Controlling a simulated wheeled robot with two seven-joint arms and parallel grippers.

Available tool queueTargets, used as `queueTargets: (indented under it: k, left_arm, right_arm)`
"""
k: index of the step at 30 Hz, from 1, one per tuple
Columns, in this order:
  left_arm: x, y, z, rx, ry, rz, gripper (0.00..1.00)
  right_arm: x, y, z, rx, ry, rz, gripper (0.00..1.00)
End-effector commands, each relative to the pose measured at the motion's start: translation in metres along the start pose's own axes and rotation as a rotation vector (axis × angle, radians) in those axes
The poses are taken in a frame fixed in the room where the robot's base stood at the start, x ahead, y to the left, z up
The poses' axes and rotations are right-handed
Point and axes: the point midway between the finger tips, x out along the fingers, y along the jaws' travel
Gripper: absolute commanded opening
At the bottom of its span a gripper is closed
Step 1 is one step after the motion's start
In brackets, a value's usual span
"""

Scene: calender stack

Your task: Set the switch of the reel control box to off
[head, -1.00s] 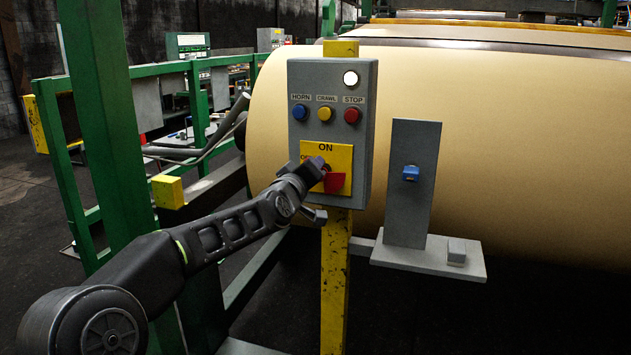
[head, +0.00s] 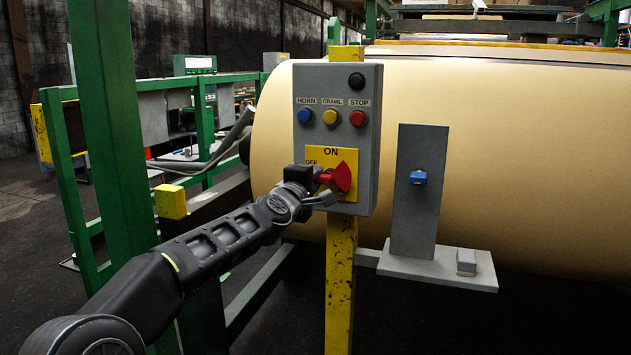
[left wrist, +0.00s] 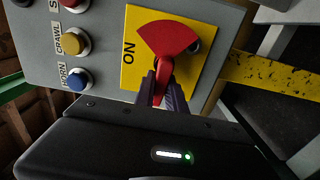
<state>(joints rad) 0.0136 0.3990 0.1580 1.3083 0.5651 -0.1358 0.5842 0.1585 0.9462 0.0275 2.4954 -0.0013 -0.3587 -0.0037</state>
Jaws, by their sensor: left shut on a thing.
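The reel control box (head: 366,140) is a grey box on a yellow post. Its red rotary switch (head: 345,177) sits on a yellow plate (head: 350,156) marked ON at the top and OFF at the left. The narrow handle points left, toward OFF, and its wide fan end is on the right. My left gripper (head: 318,180) is shut on the handle from the left. In the left wrist view the two fingers (left wrist: 163,86) flank the red handle of the switch (left wrist: 166,42). The OFF label is partly covered in the head view. My right gripper is not in view.
The lamp (head: 356,81) at the box top is dark. Blue, yellow and red buttons (head: 331,117) sit above the switch plate. A grey bracket (head: 417,190) with a blue part stands to the right. A large tan roll (head: 530,150) lies behind, and a green post (head: 108,130) stands left.

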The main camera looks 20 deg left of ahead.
Motion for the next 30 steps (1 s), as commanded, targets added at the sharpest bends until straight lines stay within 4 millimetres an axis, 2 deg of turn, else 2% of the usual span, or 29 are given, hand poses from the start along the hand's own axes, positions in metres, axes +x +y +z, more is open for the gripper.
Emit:
queueTargets:
  k: [16,17,21,24,30]
  left_arm:
    - [0.0003,-0.0026,-0.0005,-0.032,0.001,-0.003,0.0]
    - [0.0003,-0.0026,-0.0005,-0.032,0.001,-0.003,0.18]
    - [0.0003,-0.0022,-0.0004,-0.032,0.001,-0.002,0.29]
    - [0.0002,-0.0019,-0.0003,-0.032,0.001,-0.002,0.37]
    - [0.0001,-0.0013,-0.0002,-0.032,0.0,-0.001,0.37]
  right_arm:
    - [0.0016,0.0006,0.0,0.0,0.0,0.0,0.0]
    - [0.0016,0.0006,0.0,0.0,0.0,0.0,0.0]
    - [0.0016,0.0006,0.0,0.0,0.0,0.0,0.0]
    - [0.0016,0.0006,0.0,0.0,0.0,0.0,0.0]
    - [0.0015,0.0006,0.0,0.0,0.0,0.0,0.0]
